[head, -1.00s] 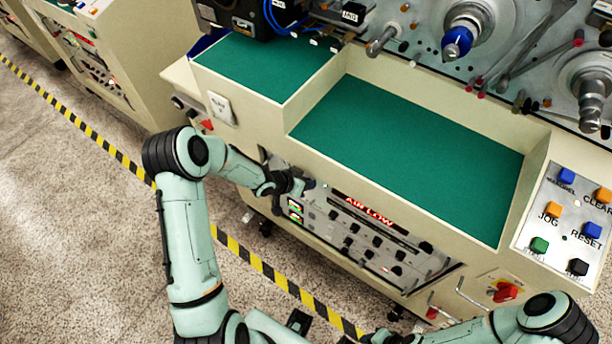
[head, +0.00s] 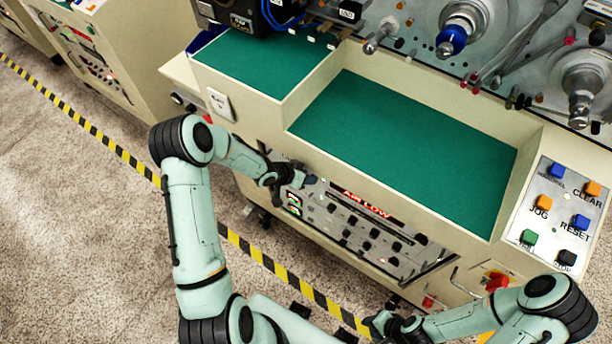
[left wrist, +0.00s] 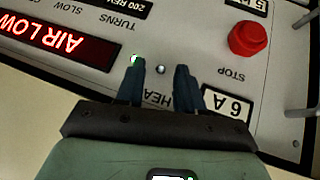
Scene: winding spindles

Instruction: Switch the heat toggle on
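The heat toggle (left wrist: 160,69) is a small silvery knob on the light grey panel in the left wrist view. Its label (left wrist: 158,98) reads "HEA", the rest hidden behind a finger. My left gripper (left wrist: 158,72) is open, with one dark finger on each side of the toggle and a gap between them. I cannot tell whether a finger touches it, or which way the toggle points. In the head view my left gripper (head: 286,180) is at the panel's left end and hides the toggle. My right gripper (head: 386,325) is low in the head view, away from the panel; its fingers are unclear.
A red stop button (left wrist: 250,40) and a "6 A" label (left wrist: 227,103) are close beside the toggle. A lit red "AIR LOW" display (left wrist: 62,42) is on its other side. A green-lined tray (head: 400,150) overhangs the panel. Striped floor tape (head: 270,262) runs in front.

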